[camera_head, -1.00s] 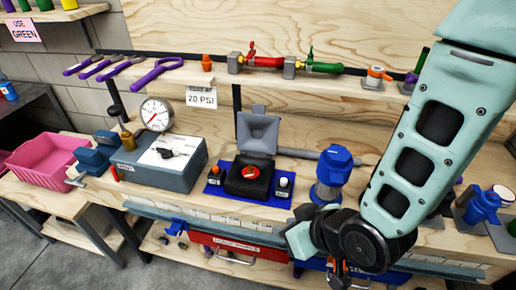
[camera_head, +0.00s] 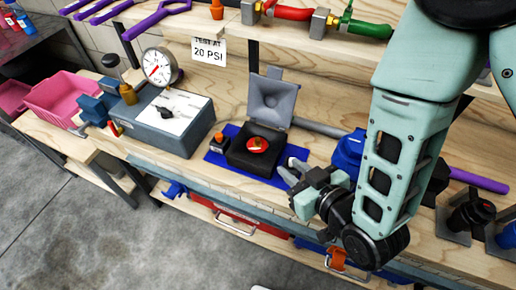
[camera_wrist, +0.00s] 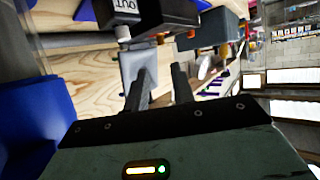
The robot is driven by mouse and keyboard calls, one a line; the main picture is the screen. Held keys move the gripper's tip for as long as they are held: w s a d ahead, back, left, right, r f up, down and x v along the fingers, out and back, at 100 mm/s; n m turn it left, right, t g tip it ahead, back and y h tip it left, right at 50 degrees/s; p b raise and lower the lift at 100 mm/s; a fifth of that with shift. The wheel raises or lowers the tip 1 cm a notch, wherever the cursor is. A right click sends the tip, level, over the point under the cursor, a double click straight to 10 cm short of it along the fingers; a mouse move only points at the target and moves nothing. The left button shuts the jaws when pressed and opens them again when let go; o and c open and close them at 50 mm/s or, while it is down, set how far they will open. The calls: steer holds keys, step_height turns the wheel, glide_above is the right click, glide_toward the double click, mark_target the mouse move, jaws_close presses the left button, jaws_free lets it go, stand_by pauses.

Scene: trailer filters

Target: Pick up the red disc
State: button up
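The red disc (camera_head: 257,144) lies on top of a black box (camera_head: 242,155) whose grey lid is tipped up behind it. The box stands on a blue mat (camera_head: 215,157) on the wooden bench. My gripper (camera_head: 285,172) is just right of the mat, near its small white-topped bottle, apart from the disc. In the wrist view its two dark fingers (camera_wrist: 160,85) are spread with a gap between them and nothing clearly held. The red disc cannot be made out in the wrist view.
A grey tester box with a gauge (camera_head: 170,120) stands left of the mat. A small orange-topped bottle (camera_head: 219,141) is at the mat's left. A blue fitting (camera_head: 348,153) is behind my arm. A pink bin (camera_head: 70,98) is far left. The shelf above holds hoses and valves.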

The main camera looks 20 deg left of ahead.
mark_target(259, 142)
steer(key=b+x, duration=0.2)
steer(key=x, duration=1.2)
steer(key=shift+a, duration=0.3)
jaws_close()
